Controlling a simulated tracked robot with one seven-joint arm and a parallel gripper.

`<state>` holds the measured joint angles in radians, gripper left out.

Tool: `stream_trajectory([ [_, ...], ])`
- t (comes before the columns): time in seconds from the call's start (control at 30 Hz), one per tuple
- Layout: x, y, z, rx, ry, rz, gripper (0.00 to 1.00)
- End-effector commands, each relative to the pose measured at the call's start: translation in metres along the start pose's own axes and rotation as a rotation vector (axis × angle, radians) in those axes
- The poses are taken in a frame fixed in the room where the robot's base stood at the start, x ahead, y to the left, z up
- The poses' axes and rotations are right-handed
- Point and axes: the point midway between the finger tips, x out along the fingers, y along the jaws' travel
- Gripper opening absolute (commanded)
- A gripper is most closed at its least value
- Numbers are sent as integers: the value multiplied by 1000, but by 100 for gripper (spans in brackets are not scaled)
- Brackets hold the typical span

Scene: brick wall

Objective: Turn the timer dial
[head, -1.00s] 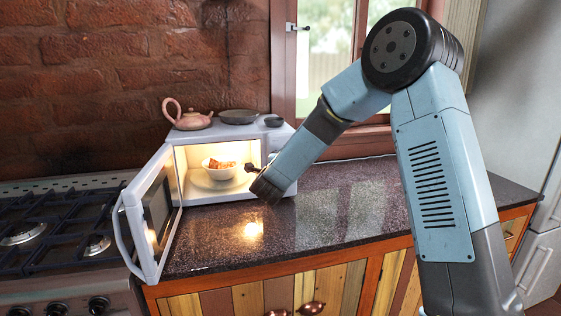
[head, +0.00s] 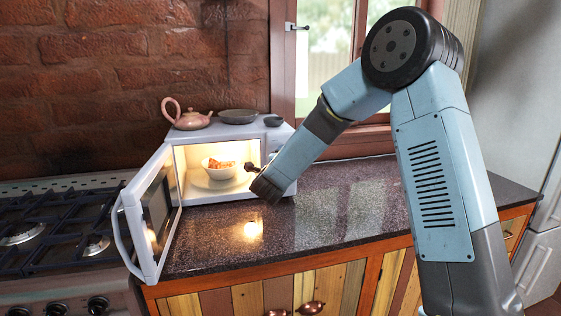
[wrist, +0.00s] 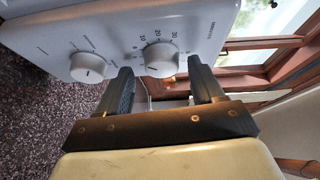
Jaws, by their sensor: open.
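The timer dial (wrist: 160,60) is a white knob with numbers around it on the microwave's front panel, in the wrist view. My gripper (wrist: 160,68) is open, with one finger on each side of the timer dial. I cannot tell whether either finger touches it. A second white knob (wrist: 88,67) sits left of the timer dial, outside the fingers. In the head view the white microwave (head: 238,197) stands on the counter with its door (head: 150,215) open to the left. My gripper (head: 251,168) is at the right of its front there, and my arm hides the dials.
A bowl of food (head: 217,165) sits inside the lit microwave. A pink teapot (head: 190,120), a grey dish (head: 238,116) and a small dark bowl (head: 273,121) stand on top. The stove (head: 60,235) is at left. The dark counter (head: 350,200) to the right is clear.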

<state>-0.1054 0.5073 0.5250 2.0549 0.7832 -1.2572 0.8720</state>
Motion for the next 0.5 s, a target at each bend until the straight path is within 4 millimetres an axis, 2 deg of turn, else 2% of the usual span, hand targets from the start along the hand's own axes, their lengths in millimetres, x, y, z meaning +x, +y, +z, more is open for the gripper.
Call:
stream_trajectory([
  [0.23,-16,-1,1,1,-2,-1,67],
  [0.5,-68,0,1,-1,-4,-1,67],
])
